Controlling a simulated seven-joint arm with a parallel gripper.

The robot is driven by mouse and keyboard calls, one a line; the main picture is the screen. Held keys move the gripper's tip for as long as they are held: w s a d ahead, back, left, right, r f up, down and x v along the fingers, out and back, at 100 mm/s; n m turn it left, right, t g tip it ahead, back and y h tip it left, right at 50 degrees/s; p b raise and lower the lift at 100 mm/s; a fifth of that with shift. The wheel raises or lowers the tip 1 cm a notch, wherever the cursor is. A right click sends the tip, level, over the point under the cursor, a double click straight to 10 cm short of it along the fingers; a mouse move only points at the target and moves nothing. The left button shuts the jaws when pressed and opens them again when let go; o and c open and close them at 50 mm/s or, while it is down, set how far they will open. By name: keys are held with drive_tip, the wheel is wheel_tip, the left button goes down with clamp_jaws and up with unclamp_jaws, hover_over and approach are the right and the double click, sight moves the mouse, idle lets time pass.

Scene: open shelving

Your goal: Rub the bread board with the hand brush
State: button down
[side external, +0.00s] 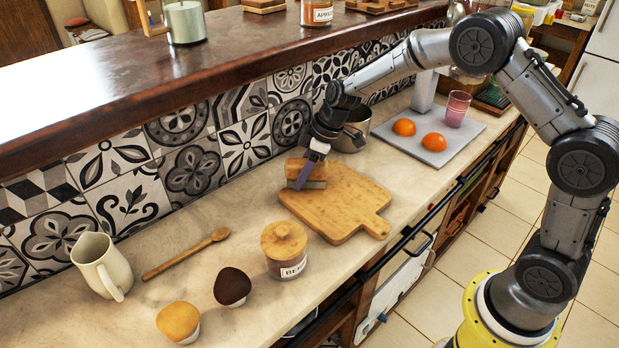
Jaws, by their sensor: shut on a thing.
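The bread board (345,208) is a light wooden board with a short handle toward the lower right, lying flat on the counter. The hand brush (297,171) has a wooden top and a greyish lower part. It is at the board's upper left end, and its underside looks to be on or just above the board; I cannot tell which. My gripper (306,172) comes down from above and is shut on the hand brush. A purple finger shows in front of the brush; the other finger is hidden.
A metal pot (352,134) stands close behind the board. A grey tray (470,143) with oranges (433,142) and a pink glass (457,109) lies to the right. A lidded jar (285,252), muffins (232,287), a wooden spoon (187,254) and a cream mug (101,267) are to the left. The tiled wall rises behind.

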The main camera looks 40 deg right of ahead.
sight(334, 219)
drive_tip(key=shift+s+a, duration=0.2)
drive_tip(key=shift+a, duration=0.65)
drive_tip(key=shift+s, duration=6.8)
wheel_tip(334, 219, up, 8)
drive_tip(key=shift+d, duration=0.1)
